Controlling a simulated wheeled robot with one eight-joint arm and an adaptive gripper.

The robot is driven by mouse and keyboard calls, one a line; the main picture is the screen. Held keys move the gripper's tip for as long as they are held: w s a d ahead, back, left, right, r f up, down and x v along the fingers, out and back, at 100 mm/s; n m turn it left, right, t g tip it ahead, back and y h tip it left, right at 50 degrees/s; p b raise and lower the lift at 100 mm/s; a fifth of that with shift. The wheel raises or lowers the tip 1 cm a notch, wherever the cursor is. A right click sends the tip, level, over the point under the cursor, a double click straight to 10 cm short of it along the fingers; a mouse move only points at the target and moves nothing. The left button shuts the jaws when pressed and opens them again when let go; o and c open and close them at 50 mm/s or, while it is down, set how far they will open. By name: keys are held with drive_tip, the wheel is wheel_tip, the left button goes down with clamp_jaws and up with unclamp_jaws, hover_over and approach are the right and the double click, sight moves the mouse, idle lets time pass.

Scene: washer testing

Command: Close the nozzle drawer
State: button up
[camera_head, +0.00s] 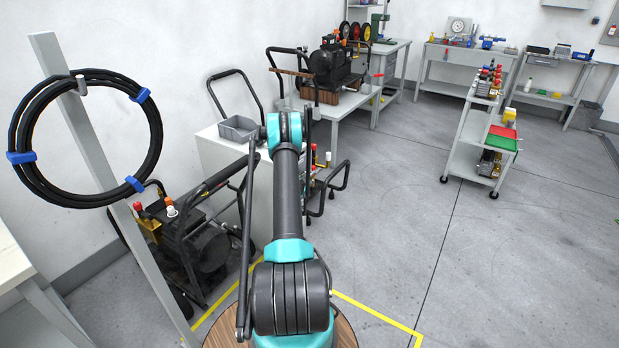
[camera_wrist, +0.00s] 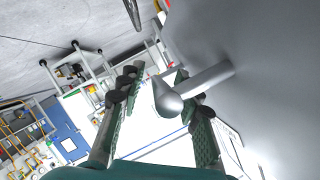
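In the wrist view, a smooth grey panel (camera_wrist: 235,60) fills the right side, and a grey rod-like handle with a rounded end (camera_wrist: 190,92) sticks out of it. I take this panel and handle to be the nozzle drawer's, but cannot be sure. My gripper (camera_wrist: 158,82) is open, its two dark green fingers spread, with the handle's rounded end in the gap between them in this view. I cannot tell whether they touch. In the head view, my arm hides the gripper, and a white cabinet (camera_head: 221,158) stands beside my arm; no drawer front shows there.
A grey open bin (camera_head: 238,128) sits on the cabinet. A pressure washer (camera_head: 200,240) stands at left, near a post with a coiled black hose (camera_head: 150,130). A work table with a motor (camera_head: 330,65) is behind. A trolley (camera_head: 466,150) is at right; the floor between is clear.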

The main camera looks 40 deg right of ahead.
clamp_jaws()
idle(0.3)
drive_tip(key=w, duration=0.1)
drive_tip(key=w+a, duration=0.1)
drive_tip(key=w, duration=0.2)
drive_tip(key=shift+w+a, duration=0.1)
drive_tip(key=shift+a, duration=0.3)
unclamp_jaws()
drive_tip(key=shift+w, duration=0.1)
